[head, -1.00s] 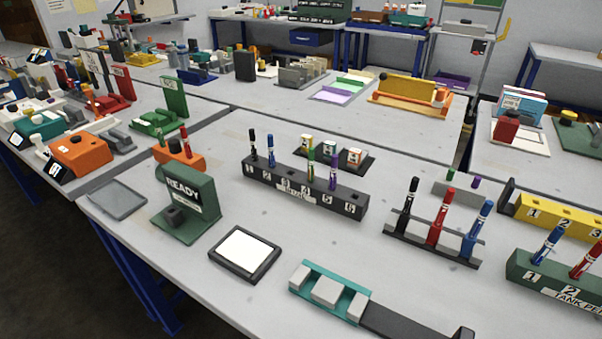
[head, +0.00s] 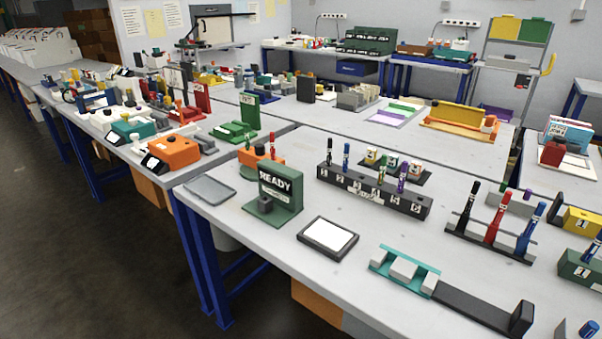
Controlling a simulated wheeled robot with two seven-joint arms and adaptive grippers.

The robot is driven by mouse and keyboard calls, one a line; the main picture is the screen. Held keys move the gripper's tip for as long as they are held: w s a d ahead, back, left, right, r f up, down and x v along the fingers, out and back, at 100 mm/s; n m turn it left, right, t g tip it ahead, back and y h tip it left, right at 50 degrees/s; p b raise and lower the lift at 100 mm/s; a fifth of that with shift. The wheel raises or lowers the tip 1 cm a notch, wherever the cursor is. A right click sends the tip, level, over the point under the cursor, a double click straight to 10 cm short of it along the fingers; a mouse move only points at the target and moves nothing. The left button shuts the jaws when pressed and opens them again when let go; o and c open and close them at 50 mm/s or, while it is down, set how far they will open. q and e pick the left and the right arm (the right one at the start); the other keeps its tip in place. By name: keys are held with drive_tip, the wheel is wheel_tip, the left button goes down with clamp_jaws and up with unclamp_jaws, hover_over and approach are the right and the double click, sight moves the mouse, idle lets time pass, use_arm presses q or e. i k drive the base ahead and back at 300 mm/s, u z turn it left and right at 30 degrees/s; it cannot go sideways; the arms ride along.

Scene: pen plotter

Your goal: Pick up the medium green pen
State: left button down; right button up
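A green pen (head: 381,173) stands upright in the black numbered rack (head: 410,206) in the middle of the table. In that rack it stands between a blue pen (head: 346,156) on the left and a purple pen (head: 403,176) on the right. A black pen (head: 328,151) stands at the rack's left end. Another green pen (head: 248,141) stands in a small orange holder (head: 262,157), beside a red pen (head: 272,143). The views do not settle which green pen is the medium one. Neither of my grippers is in view.
A green READY stand (head: 283,200), a grey tray (head: 210,189) and a white-topped pad (head: 328,236) sit toward the table's left and front. A teal fixture (head: 404,271) with a dark bar is at the front. Large pens in a rack (head: 492,240) stand at the right.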

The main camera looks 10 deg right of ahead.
sight(381, 178)
drive_tip(key=u, duration=1.4)
drive_tip(key=i, duration=1.15)
drive_tip(key=z, duration=1.7)
